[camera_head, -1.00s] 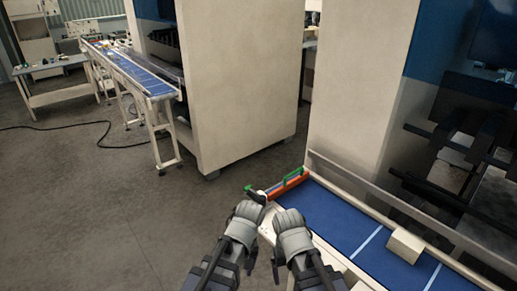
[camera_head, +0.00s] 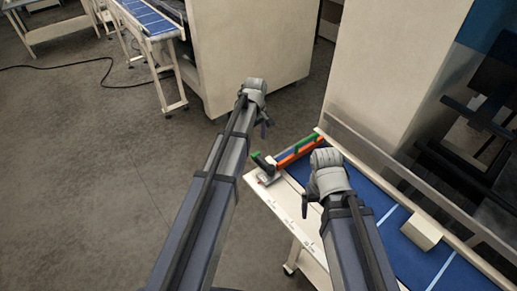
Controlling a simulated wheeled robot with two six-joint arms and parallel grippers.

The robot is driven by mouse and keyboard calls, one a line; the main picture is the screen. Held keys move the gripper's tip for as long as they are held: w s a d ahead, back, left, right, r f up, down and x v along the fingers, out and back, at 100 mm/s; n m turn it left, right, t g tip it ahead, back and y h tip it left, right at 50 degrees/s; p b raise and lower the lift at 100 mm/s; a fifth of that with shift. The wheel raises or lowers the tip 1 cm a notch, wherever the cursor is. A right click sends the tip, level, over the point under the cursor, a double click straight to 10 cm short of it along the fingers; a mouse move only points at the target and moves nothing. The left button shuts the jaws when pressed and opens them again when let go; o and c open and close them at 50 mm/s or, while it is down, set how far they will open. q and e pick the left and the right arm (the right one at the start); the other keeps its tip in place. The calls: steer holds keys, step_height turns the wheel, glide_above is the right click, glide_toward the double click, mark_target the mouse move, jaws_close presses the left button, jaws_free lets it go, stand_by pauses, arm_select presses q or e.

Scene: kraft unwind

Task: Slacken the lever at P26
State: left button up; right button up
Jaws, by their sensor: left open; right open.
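A small dark lever (camera_head: 263,163) with a green tip stands at the near left corner of the blue-topped conveyor, beside an orange bar (camera_head: 295,152) with green pieces. Position labels on the conveyor's white side rail (camera_head: 290,209) are too small to read, so I cannot confirm which one is P26. My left gripper (camera_head: 265,128) is open and empty, above and apart from the lever in the picture, over the floor. My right gripper (camera_head: 308,207) is open and empty, over the white rail, right of and below the lever. Its arm hides part of the belt.
A cream block (camera_head: 422,231) sits on the blue belt (camera_head: 377,207) at the right. A large cream machine cabinet (camera_head: 388,90) stands behind the conveyor. Another blue conveyor (camera_head: 148,20) stands at the back left. The grey floor (camera_head: 90,190) at left is open, with a black cable farther back.

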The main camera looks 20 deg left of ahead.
mark_target(256, 154)
arm_select(q)
steer(key=shift+w+f+b, duration=0.15)
steer(key=shift+f+b, duration=0.45)
steer(key=shift+f, duration=0.15)
step_height(256, 154, down, 6)
steer(key=b, duration=0.6)
steer(key=shift+f, duration=0.2)
arm_select(e)
step_height(256, 154, down, 8)
steer(key=shift+w+r, duration=0.1)
steer(key=shift+w, duration=0.05)
arm_select(q)
steer(key=shift+r, duration=0.1)
jaws_close()
